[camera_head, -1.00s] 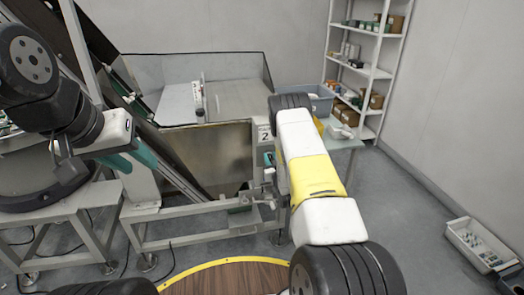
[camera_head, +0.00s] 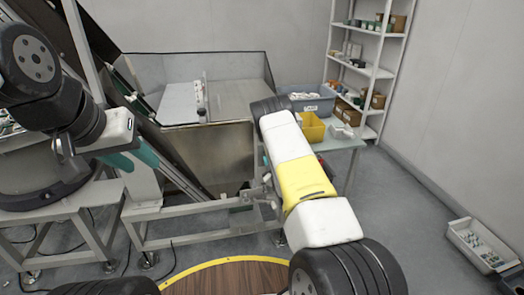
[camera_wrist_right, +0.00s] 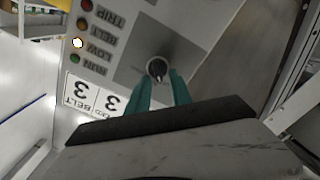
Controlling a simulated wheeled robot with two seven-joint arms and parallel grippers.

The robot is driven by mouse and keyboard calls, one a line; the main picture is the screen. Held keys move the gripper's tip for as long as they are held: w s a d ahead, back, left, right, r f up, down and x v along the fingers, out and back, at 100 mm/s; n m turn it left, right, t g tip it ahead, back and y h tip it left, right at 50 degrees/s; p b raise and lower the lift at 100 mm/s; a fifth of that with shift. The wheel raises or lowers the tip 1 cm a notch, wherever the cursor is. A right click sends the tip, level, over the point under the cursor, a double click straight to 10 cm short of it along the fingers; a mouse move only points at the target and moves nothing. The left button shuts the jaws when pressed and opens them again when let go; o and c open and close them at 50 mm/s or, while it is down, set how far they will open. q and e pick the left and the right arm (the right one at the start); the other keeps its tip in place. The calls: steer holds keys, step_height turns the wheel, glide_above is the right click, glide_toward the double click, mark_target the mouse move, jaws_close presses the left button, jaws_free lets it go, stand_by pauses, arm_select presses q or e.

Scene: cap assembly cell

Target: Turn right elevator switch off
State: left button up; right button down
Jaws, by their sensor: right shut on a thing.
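In the right wrist view, a dark round switch knob (camera_wrist_right: 157,69) sits on a grey panel (camera_wrist_right: 205,22). The teal fingers of my right gripper (camera_wrist_right: 160,88) are shut on it, one on each side. Its exact turn angle is hard to read. The panel appears upside down, with a label reading BELT and 3 (camera_wrist_right: 88,98). In the head view my right forearm hides the right gripper and the switch. My left gripper (camera_head: 122,161) is at the left, in front of the inclined conveyor; its opening is unclear.
Red, amber and green lamps line the panel; the one beside LOW (camera_wrist_right: 77,42) glows. A metal hopper (camera_head: 215,150) stands ahead. A yellow bin (camera_head: 311,127) and a grey bin (camera_head: 312,99) stand on a table. A shelf (camera_head: 366,70) is behind. The right floor has a parts crate (camera_head: 478,246).

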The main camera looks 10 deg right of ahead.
steer(key=shift+a+f+n, duration=0.1)
steer(key=shift+n, duration=0.3)
steer(key=c, duration=1.2)
jaws_free()
steer(key=shift+o, duration=0.2)
steer(key=s, duration=0.7)
steer(key=shift+s, duration=0.4)
